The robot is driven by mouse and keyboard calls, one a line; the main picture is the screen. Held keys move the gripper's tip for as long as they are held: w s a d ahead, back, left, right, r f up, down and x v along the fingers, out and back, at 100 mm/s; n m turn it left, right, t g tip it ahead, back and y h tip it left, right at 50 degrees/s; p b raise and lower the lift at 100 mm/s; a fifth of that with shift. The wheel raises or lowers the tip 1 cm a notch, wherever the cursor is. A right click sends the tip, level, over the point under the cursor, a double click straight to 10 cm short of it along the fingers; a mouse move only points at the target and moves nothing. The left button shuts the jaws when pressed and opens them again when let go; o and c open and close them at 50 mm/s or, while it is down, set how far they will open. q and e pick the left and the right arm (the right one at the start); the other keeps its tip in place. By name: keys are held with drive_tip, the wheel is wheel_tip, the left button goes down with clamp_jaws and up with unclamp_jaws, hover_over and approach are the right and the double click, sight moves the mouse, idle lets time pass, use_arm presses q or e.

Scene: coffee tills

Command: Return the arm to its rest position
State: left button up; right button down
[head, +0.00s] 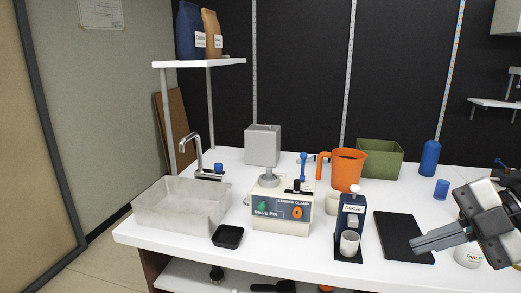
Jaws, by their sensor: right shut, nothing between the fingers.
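My right gripper (428,243) comes in from the right edge and is raised above the front right of the white counter. Its fingers point left and are together, with nothing between them. In the picture they overlap the front part of a black flat pad (395,231). A white container with lettering (469,256) is partly hidden behind the gripper. My left gripper is not in view.
Left of the gripper stand a DECAF dispenser (353,213) with a white cup (349,243), an orange jug (347,170) and a labelled machine (281,212). A sink basin (171,205) and small black tray (228,236) are left. A green bin (380,159) and blue bottle (429,158) stand behind.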

wheel_tip(320, 180, down, 18)
drive_tip(key=s+d+m+t+h+p, duration=0.2)
drive_tip(key=d+m+t+h, duration=0.15)
drive_tip(key=m+t, duration=0.95)
drive_tip(key=s+a+f+m+g+h, duration=0.1)
drive_tip(key=s+a+f+m+g, duration=0.2)
drive_tip(key=a, duration=0.4)
drive_tip(key=s+a+f+m+g+h, duration=0.2)
drive_tip(key=s+a+f+m, duration=0.4)
drive_tip(key=a+f, duration=0.1)
drive_tip(key=shift+a+f+m+g, duration=0.35)
drive_tip(key=shift+f+m+g, duration=0.05)
drive_tip(key=shift+f, duration=0.1)
